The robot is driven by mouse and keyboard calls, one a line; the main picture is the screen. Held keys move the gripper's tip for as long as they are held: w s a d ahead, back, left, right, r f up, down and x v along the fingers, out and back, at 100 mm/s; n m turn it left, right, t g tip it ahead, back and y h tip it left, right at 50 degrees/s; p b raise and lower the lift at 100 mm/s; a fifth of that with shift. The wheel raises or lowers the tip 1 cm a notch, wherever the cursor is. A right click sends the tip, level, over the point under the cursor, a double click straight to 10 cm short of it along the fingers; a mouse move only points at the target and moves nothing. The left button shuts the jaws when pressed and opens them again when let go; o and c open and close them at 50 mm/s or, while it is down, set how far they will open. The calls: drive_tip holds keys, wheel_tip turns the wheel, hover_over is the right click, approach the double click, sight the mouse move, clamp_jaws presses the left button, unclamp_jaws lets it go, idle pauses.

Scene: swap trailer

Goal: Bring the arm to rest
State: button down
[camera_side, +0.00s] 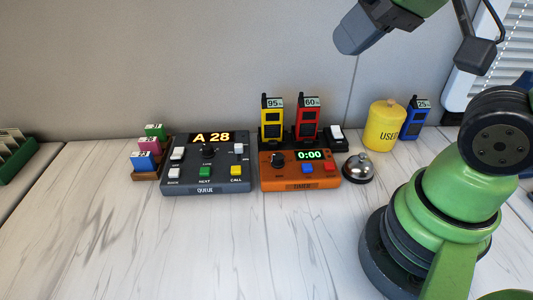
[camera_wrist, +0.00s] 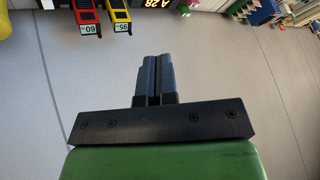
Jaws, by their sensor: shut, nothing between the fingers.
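My gripper (camera_wrist: 152,77) shows in the wrist view with its two dark fingers side by side and shut, holding nothing. In the side view my gripper (camera_side: 350,42) is at the top, raised well above the table (camera_side: 200,245) in front of the grey wall. It touches nothing there. My green arm stands at the right of the side view and hides part of the table behind it.
On the table stand a queue console (camera_side: 208,165) showing A 28, an orange timer (camera_side: 299,169) showing 0:00, a bell (camera_side: 358,168), a yellow container (camera_side: 384,126), yellow (camera_side: 272,120), red (camera_side: 308,120) and blue (camera_side: 416,118) handsets, and a tag rack (camera_side: 146,177). The front table is clear.

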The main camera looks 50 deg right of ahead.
drive_tip(key=shift+s+a+m+y, duration=0.15)
drive_tip(key=shift+s+m, duration=0.2)
drive_tip(key=shift+s, duration=0.5)
drive_tip(key=shift+s+a+m+y, duration=0.15)
drive_tip(key=shift+s+m, duration=0.2)
drive_tip(key=shift+s, duration=0.5)
